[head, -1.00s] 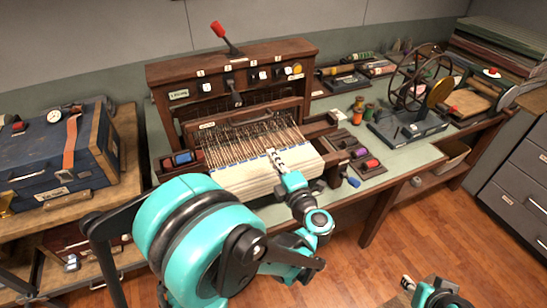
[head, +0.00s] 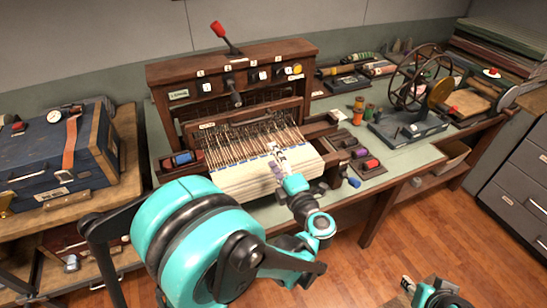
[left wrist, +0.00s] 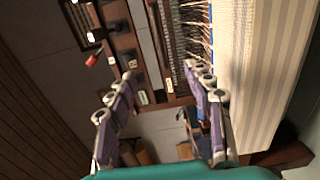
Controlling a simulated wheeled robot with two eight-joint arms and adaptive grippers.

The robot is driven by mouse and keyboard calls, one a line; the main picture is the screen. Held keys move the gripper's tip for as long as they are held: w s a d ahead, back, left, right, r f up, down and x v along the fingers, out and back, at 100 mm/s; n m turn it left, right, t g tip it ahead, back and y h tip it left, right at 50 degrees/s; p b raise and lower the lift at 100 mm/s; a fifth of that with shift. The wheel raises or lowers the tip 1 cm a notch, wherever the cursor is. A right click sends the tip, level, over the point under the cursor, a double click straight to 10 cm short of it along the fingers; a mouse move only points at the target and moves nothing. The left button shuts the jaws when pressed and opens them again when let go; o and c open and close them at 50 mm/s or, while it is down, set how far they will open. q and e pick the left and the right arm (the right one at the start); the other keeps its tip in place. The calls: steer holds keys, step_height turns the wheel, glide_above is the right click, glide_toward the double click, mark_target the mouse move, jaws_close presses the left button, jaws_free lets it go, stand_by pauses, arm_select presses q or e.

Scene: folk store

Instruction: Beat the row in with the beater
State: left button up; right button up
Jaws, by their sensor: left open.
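The loom (head: 160,90) stands on the bench with its pale cloth (head: 240,185) at the front. Thin warp threads (head: 240,147) run back from the cloth to a dark wooden bar with a small label (head: 245,122), which looks like the beater. My left gripper (head: 276,160) is over the right part of the cloth's back edge, in front of that bar. In the left wrist view its fingers (left wrist: 163,100) are spread with nothing between them, and the striped cloth (left wrist: 262,70) lies to their right. My right gripper (head: 408,285) is at the bottom right, far from the loom.
A blue case (head: 60,160) stands on the left table. Spools (head: 370,110) and a tray of coloured bobbins (head: 368,163) sit right of the loom, with a spoked winding wheel (head: 420,80) beyond. A red-handled lever (head: 222,35) rises from the loom's top. The floor in front is clear.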

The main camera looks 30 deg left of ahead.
arm_select(q)
steer(key=v, duration=0.7)
stand_by(0.3)
stand_by(1.2)
steer(key=w+d+r+m+t+h, duration=0.2)
steer(key=r+m+t+h, duration=0.1)
steer(key=r+m+t, duration=0.15)
steer(key=w+d+r+m+t+h, duration=0.2)
steer(key=w+r+m+t, duration=0.1)
steer(key=r, duration=0.3)
steer(key=d+m+h, duration=0.8)
steer(key=m+h, duration=0.3)
steer(key=m, duration=0.2)
steer(key=s+a+f+m+g+y, duration=0.1)
steer(key=s+a+f+m+g, duration=0.2)
steer(key=s+f+g, duration=0.3)
steer(key=s+a+f+m+g+y, duration=0.1)
steer(key=s+a+f+m+g, duration=0.3)
steer(key=s+f, duration=0.6)
step_height(320, 180, down, 2)
steer(key=shift+s+a+f+g, duration=0.1)
steer(key=shift+s+a+g, duration=0.2)
steer(key=shift+a+g, duration=0.85)
steer(key=shift+m, duration=0.25)
